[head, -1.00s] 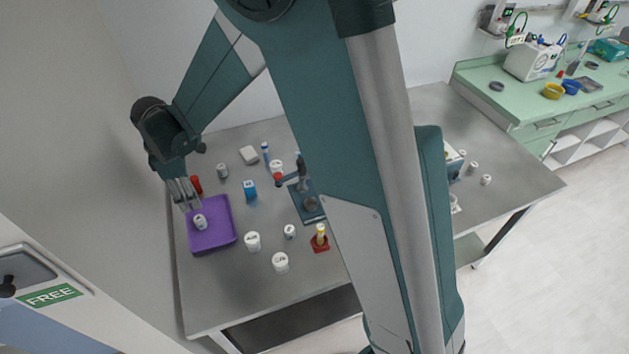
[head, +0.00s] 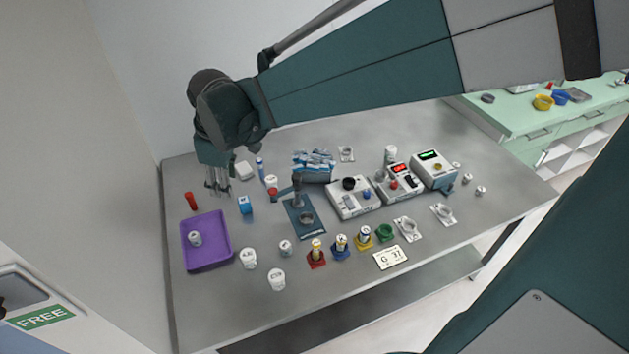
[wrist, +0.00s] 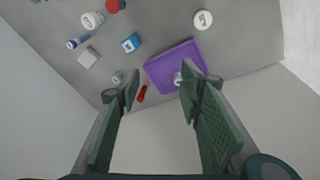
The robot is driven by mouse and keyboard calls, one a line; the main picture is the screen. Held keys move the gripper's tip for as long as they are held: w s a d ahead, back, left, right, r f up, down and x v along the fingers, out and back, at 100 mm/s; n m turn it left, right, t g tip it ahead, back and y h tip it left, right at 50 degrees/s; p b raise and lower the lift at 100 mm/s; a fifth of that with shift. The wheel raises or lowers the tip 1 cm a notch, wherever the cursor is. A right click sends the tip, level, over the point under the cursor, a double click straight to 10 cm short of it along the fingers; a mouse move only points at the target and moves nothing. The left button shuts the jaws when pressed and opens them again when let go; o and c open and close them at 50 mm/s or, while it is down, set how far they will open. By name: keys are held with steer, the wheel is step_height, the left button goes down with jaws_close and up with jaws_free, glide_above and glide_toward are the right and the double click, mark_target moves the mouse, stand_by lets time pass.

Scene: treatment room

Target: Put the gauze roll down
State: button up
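A small pale roll-like cylinder (head: 195,238), which I take for the gauze roll, stands in the purple tray (head: 222,262) at the table's left side. In the wrist view it (wrist: 178,79) is partly covered by my right-hand finger, and the tray (wrist: 160,72) lies beyond the fingertips. My gripper (head: 217,188) is up and behind the tray, apart from the roll. In the wrist view my gripper (wrist: 160,80) has its fingers wide apart with nothing held between them.
A red tube (head: 191,201) lies behind the tray. A blue box (head: 244,204), a white block (head: 244,170) and white jars (head: 248,258) stand nearby. A small grey-white cylinder (wrist: 118,77) is beside my left-hand finger. Devices (head: 352,198) fill the table's middle. The front-left tabletop is clear.

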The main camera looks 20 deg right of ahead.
steer(key=s+d+r+m+t, duration=0.2)
steer(key=s+d+m, duration=0.3)
steer(key=s+d, duration=0.5)
steer(key=s+d+r+m+t, duration=0.2)
steer(key=s+d+m, duration=0.4)
steer(key=s+d, duration=0.3)
steer(key=shift+s+d+r+m+t+h, duration=0.3)
steer(key=shift+s+d+r+t+h, duration=0.15)
steer(key=shift+r, duration=0.25)
steer(key=shift+o, duration=0.5)
steer(key=shift+a, duration=0.15)
steer(key=n+g+b, duration=0.2)
steer(key=n+g, duration=0.5)
steer(key=n, duration=0.9)
glide_above(286, 244)
step_height(286, 244, down, 23)
steer(key=shift+r, duration=0.1)
steer(key=shift+f+n, duration=0.4)
steer(key=shift+f, duration=0.15)
steer(key=shift+f, duration=0.1)
